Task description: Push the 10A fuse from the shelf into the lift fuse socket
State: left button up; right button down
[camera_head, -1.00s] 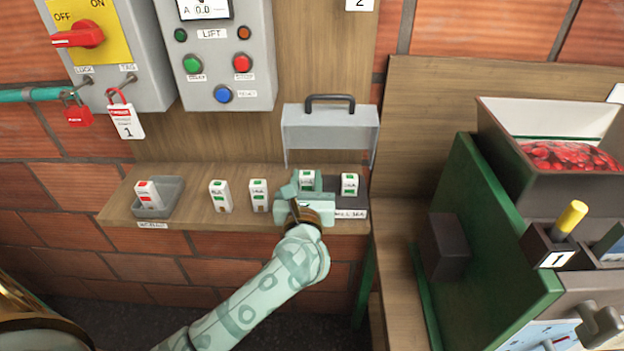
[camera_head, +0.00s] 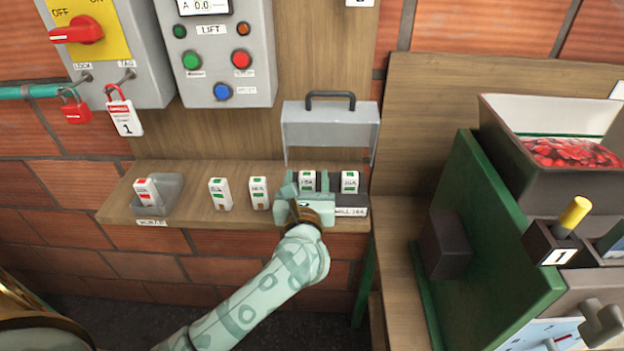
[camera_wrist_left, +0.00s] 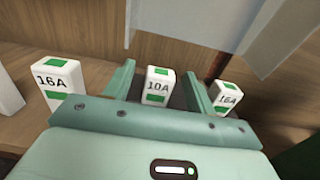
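The white-and-green 10A fuse (camera_head: 308,179) stands upright at the left place of the dark lift fuse socket (camera_head: 357,199); it also shows in the left wrist view (camera_wrist_left: 157,86). My left gripper (camera_head: 307,187) is at the front of the socket, with one finger on each side of this fuse. In the left wrist view narrow gaps show between the fingers (camera_wrist_left: 160,88) and the fuse, so the gripper is open around it. The fuse's lower part is hidden, and I cannot tell how deep it sits. My right gripper is not in view.
A 16A fuse (camera_head: 349,182) stands close on the right in the socket. Two more fuses (camera_head: 220,194) (camera_head: 259,192) stand left on the shelf (camera_head: 190,213). A red-marked fuse (camera_head: 147,190) lies in a grey tray (camera_head: 172,192). The raised cover (camera_head: 330,128) is behind.

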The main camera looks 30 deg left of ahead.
pick_arm(q)
jog(key=v, duration=1.6)
jog(key=s+d+f+m+g+h, duration=0.15)
jog(key=f+m+h, duration=0.35)
jog(key=f+m, duration=1)
jog(key=s+d+f+m+g+h, duration=0.1)
jog(key=s+d+f+m+h, duration=0.3)
jog(key=f+m, duration=1.1)
jog(key=s+a+f+m+g+h, duration=0.1)
jog(key=s+a+f+m+g, duration=0.15)
jog(key=s+f+m, duration=0.4)
jog(key=s+a+f+m+g, duration=0.2)
jog(key=s+f+g, duration=0.2)
jog(key=f, duration=0.5)
jog(key=s+a+f+m+g+y, duration=0.1)
jog(key=s+a+f+m+g, duration=0.2)
jog(key=s, duration=0.7)
jog(key=s+a+f+m+g+y, duration=0.1)
jog(key=s+a+f+m+g, duration=0.2)
jog(key=s, duration=0.7)
jog(key=shift+s+a+f+g, duration=0.25)
jog(key=shift+a+f, duration=0.45)
jog(key=shift+a, duration=0.35)
